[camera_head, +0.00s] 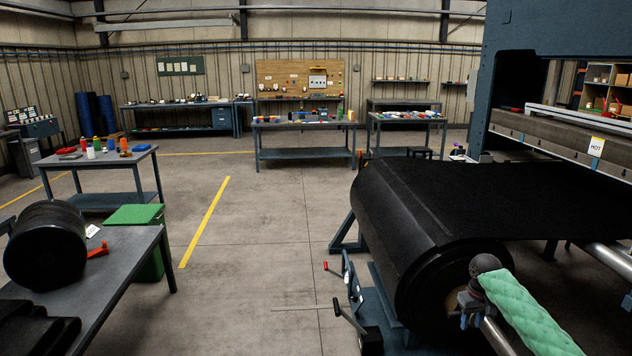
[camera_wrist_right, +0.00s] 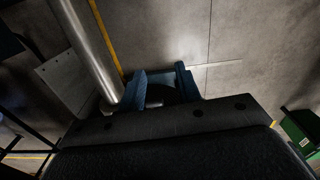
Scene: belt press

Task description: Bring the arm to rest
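My right arm comes in from the lower right in a green padded sleeve (camera_head: 530,312). My right gripper (camera_head: 470,320) points down in front of the near end of the black belt roll (camera_head: 425,250). I cannot tell whether it touches the roll. In the right wrist view the blue fingers of the right gripper (camera_wrist_right: 163,76) stand apart, with a dark gap between them and no object clearly held. My left arm and gripper are not in view.
The press (camera_head: 520,80) with its "HOT" sign stands at the right. Cranks (camera_head: 350,318) stick out below the roll. A grey bench (camera_head: 110,270) with a black roll (camera_head: 45,245) and a green bin (camera_head: 140,218) are at left. Open floor (camera_head: 260,250) lies between.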

